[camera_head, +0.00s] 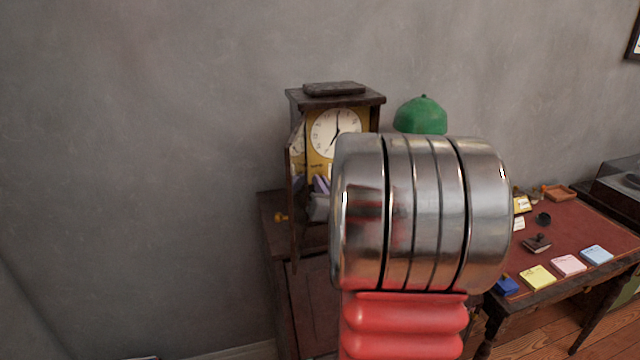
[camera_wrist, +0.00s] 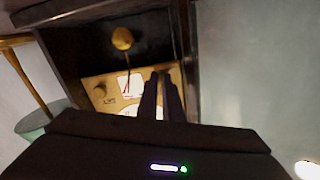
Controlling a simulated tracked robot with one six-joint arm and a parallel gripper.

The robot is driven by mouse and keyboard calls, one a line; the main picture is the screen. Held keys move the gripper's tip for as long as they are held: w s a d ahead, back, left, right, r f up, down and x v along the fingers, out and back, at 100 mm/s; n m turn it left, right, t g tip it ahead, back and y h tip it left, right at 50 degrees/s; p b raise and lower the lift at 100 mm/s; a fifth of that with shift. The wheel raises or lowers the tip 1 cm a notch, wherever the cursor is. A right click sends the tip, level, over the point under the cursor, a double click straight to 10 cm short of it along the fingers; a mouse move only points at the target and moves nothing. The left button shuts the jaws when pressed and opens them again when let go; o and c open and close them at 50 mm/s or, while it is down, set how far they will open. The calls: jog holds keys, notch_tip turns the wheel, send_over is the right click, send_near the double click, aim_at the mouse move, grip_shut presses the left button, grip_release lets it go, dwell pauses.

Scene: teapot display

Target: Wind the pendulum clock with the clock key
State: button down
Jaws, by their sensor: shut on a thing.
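The pendulum clock (camera_head: 335,97) is a dark wooden case with a white dial and brass panel. Its front door (camera_head: 295,205) stands open to the left. In the wrist view the clock (camera_wrist: 88,35) appears upside down, with its round brass pendulum bob (camera_wrist: 122,38) in the case. My gripper (camera_wrist: 163,75) has its dark fingers close together in front of the brass panel, covering part of the dial. It is shut on what seems to be the clock key, which the fingers hide. In the head view my gripper (camera_head: 320,186) is below the dial, mostly behind my arm.
The clock stands on a dark cabinet (camera_head: 275,240); a small brass piece (camera_head: 281,217) shows left of the door. A green lampshade (camera_head: 421,115) is close on the right. The desk (camera_head: 590,222) at right holds notepads and a stamp. The left wall side is clear.

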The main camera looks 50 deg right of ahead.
jog(key=shift+w+a, duration=0.1)
jog(key=shift+a, duration=0.05)
jog(key=c, duration=2.3)
grip_release()
jog(key=o, duration=0.3)
